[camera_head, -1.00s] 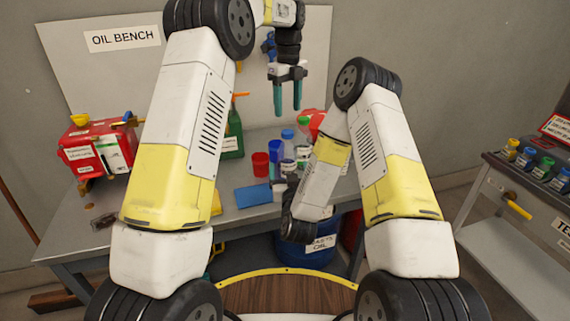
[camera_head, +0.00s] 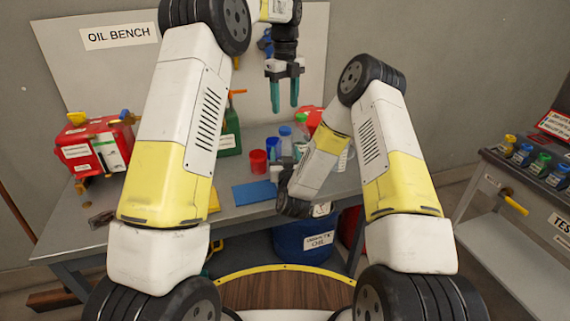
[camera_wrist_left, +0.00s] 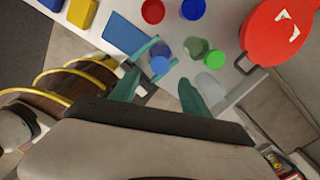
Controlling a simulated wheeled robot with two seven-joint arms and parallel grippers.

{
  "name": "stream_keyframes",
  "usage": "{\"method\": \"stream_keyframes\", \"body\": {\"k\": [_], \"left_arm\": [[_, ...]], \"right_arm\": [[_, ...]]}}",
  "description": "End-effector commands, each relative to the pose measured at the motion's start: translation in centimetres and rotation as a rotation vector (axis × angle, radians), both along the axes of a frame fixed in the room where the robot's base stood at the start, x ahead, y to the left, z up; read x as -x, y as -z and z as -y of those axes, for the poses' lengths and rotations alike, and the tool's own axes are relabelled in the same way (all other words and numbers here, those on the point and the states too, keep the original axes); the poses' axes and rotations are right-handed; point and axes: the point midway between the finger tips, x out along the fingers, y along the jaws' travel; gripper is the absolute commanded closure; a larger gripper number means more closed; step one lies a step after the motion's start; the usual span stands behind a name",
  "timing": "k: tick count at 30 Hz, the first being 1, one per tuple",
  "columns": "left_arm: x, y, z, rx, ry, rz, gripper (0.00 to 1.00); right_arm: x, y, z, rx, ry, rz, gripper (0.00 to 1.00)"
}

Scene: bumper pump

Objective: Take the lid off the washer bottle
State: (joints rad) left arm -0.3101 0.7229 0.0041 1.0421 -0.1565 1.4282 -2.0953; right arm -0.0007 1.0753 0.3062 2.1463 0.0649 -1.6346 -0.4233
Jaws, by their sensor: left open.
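The bottle with a blue lid (camera_head: 285,132), which I take for the washer bottle, stands on the bench; its lower part is hidden by my right arm. A green-lidded bottle (camera_head: 301,118) stands beside the blue-lidded one.
A red cup (camera_head: 258,161) and a blue cup (camera_head: 273,145) stand left of the bottles. A blue mat (camera_head: 254,193) lies on the front of the bench (camera_head: 130,225). A red funnel or pan (camera_wrist_left: 280,32) is at the right in the wrist view. A green container (camera_head: 231,132) stands behind.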

Motion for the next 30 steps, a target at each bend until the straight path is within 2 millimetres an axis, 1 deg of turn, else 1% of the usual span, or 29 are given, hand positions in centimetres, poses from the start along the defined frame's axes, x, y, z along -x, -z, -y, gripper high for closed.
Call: {"method": "stream_keyframes", "body": {"k": [1,3,5,6,9,14,24,26,30], "left_arm": [[0.0,0.0,0.0,0.000,0.000,0.000,0.45],[0.0,0.0,0.0,0.000,0.000,0.000,0.45],[0.0,0.0,0.0,0.000,0.000,0.000,0.45],[0.0,0.0,0.0,0.000,0.000,0.000,0.45],[0.0,0.0,0.0,0.000,0.000,0.000,0.45],[0.0,0.0,0.0,0.000,0.018,0.000,0.45],[0.0,0.1,0.0,-0.001,0.355,-0.001,0.45],[0.0,0.4,0.0,-0.001,0.383,-0.001,0.45],[0.1,2.0,0.0,-0.002,0.397,-0.003,0.45]], "right_arm": [[0.0,0.0,0.0,0.000,0.000,0.000,0.49],[0.0,0.0,0.0,0.000,0.000,0.000,0.63],[0.0,0.0,0.0,0.000,0.000,0.000,0.75],[0.0,0.0,0.0,0.000,0.000,0.000,0.83],[0.0,0.0,0.0,0.000,0.000,0.000,1.00],[0.0,0.0,0.0,0.000,0.000,0.000,1.00],[0.0,0.0,0.0,0.000,0.000,-0.001,1.00],[0.0,0.0,0.0,0.000,0.000,-0.001,1.00],[0.0,0.0,0.0,0.000,0.000,-0.001,1.00]]}}
